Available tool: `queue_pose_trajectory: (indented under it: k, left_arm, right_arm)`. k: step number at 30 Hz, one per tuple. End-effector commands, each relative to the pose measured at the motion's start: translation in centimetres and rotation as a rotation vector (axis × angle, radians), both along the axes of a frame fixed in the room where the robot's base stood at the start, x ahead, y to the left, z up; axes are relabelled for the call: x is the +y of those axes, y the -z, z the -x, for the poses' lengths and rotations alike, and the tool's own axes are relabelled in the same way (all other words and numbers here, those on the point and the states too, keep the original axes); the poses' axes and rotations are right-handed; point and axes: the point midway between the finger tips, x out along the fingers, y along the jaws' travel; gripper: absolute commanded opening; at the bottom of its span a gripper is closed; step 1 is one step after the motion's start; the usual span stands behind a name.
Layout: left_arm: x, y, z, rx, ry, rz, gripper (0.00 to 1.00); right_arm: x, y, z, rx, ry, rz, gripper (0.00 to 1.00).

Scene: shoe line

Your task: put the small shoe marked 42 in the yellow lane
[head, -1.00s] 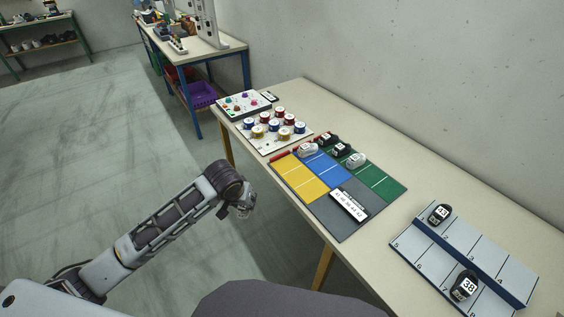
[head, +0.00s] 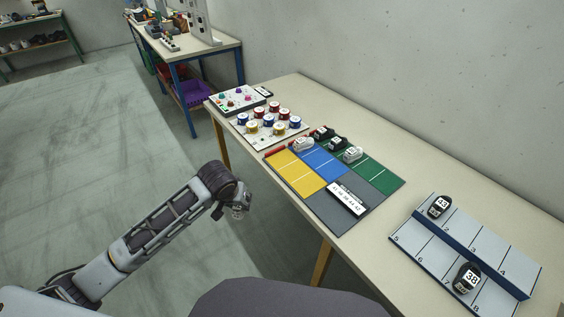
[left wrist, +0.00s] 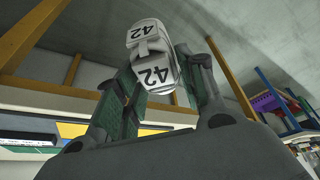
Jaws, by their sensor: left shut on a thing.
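My left gripper (head: 240,207) hangs over the floor, left of the table's front edge. In the left wrist view the left gripper (left wrist: 160,100) is shut on a small white shoe (left wrist: 150,38) marked 42, held between its two fingers. In the head view the shoe is hard to make out at the gripper. The yellow lane (head: 294,174) lies on the sorting mat, left of the blue lane (head: 325,168) and the green lane (head: 377,176). The gripper is to the left of the yellow lane and apart from it. My right gripper is not in view.
Two white shoes (head: 303,144) (head: 352,154) and two dark shoes (head: 322,133) (head: 337,143) stand at the mat's far side. A number card (head: 347,198) lies on its grey part. A rack (head: 432,258) holds shoes 43 and 38. Spools (head: 268,120) stand beyond the mat.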

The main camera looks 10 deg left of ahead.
Motion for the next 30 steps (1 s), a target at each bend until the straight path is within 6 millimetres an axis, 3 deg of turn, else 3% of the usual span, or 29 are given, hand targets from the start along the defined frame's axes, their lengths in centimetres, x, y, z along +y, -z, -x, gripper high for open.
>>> queue_pose_trajectory:
  k: [2,7,20,30]
  left_arm:
    - [0.0,0.6,0.0,0.000,0.000,0.000,0.15]
    - [-0.9,-0.3,-0.8,-0.001,0.050,0.005,0.15]
    - [-3.9,-2.8,-3.1,0.003,0.231,0.017,0.15]
    - [-6.0,-5.2,-4.9,0.004,0.387,0.018,0.15]
  right_arm:
    - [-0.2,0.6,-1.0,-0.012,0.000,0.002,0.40]
    - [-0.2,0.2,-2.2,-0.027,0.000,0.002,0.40]
    - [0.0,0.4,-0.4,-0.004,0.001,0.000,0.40]
    - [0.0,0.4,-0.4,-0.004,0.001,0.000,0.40]
